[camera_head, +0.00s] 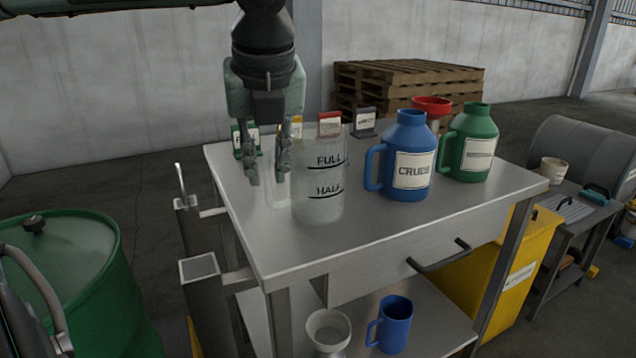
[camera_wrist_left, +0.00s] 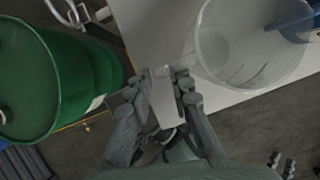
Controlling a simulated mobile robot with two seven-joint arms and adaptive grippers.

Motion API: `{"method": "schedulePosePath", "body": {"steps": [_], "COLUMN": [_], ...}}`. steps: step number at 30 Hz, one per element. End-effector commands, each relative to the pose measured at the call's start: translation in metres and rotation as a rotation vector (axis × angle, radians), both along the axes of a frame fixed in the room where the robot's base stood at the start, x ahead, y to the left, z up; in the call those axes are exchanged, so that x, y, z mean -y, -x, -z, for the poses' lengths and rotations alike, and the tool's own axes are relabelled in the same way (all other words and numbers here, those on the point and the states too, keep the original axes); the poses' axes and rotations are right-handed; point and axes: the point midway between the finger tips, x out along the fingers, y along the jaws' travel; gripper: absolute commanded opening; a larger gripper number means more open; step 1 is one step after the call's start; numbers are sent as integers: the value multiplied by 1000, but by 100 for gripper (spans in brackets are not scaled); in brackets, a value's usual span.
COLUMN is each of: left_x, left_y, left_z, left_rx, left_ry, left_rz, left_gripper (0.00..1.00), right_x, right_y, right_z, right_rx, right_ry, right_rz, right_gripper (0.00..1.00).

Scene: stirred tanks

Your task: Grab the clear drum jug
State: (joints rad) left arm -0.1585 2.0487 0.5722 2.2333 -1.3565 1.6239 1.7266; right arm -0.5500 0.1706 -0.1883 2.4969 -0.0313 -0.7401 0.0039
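The clear drum jug (camera_head: 320,192), marked FULL and HALF, stands upright on the steel table. Its pale clear handle (camera_head: 275,188) sticks out to the left. My left gripper (camera_head: 268,165) comes down from above at this handle, with its fingers apart. In the left wrist view, the jug (camera_wrist_left: 235,45) is at the upper right. The handle reaches toward the gap between the left gripper's fingertips (camera_wrist_left: 160,74); whether either finger touches it I cannot tell.
A blue CRUDE jug (camera_head: 410,160) and a green jug (camera_head: 473,145) stand to the right on the table (camera_head: 400,225). Small coloured tags, including a red one (camera_head: 330,124), stand behind. A green barrel (camera_head: 70,285) is at the left. A blue mug (camera_head: 393,325) is on the lower shelf.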

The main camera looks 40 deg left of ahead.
Motion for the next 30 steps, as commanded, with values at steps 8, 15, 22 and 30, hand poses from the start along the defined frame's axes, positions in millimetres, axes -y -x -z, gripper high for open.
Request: {"method": "schedulePosePath", "body": {"steps": [8,15,22,30], "left_x": [-9,-9,-9,-9], "left_y": [-7,-7,-7,-7], "left_z": [28,28,28,28], "left_rx": [-1,-1,-1,0], "left_ry": [2,2,2,1], "left_rz": [0,0,0,0], "left_gripper": [20,15,0,0], "right_x": [-5,-5,-5,-5], "right_y": [-2,-2,-2,-2], "right_z": [-7,-8,-8,-8], "right_rx": [37,38,38,38], "right_ry": [-16,-16,-16,-16], "right_rz": [-9,-9,-9,-10], "right_gripper": [40,40,40,40]}}
